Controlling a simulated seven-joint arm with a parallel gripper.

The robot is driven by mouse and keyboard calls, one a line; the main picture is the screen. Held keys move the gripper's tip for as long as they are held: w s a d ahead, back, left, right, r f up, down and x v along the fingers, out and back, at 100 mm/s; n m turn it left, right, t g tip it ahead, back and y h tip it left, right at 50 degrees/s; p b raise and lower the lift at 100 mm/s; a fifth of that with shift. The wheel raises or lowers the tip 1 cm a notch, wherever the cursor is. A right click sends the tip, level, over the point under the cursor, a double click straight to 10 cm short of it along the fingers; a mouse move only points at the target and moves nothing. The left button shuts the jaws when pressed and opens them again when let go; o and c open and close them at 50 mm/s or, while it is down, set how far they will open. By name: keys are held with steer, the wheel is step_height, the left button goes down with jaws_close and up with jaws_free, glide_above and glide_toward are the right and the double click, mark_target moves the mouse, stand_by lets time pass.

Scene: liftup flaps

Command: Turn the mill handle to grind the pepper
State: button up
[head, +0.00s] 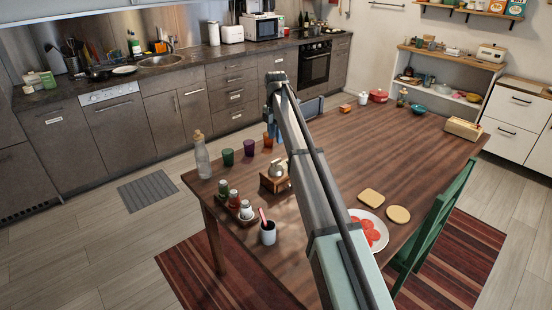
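The mill (273,183) stands upright on the left part of the wooden table. It has a wooden box base and a rounded metal top; its right side is close to my arm in the picture, and its handle is too small to make out clearly. My arm crosses the middle of the head view. My gripper (272,124) hangs from the far end of the arm, above the table and beyond the mill in the picture. It looks apart from the mill. Its fingers are small and partly hidden, so their opening cannot be made out.
Left of the mill stand a glass bottle (202,157), a green cup (228,157) and a purple cup (249,147). Nearer are condiment jars (233,199) and a mug (268,234). A plate of red slices (382,241) lies right of my arm.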

mark_target(276, 162)
step_height(276, 162, down, 11)
steer(key=shift+r, duration=0.2)
stand_by(0.4)
jaws_close()
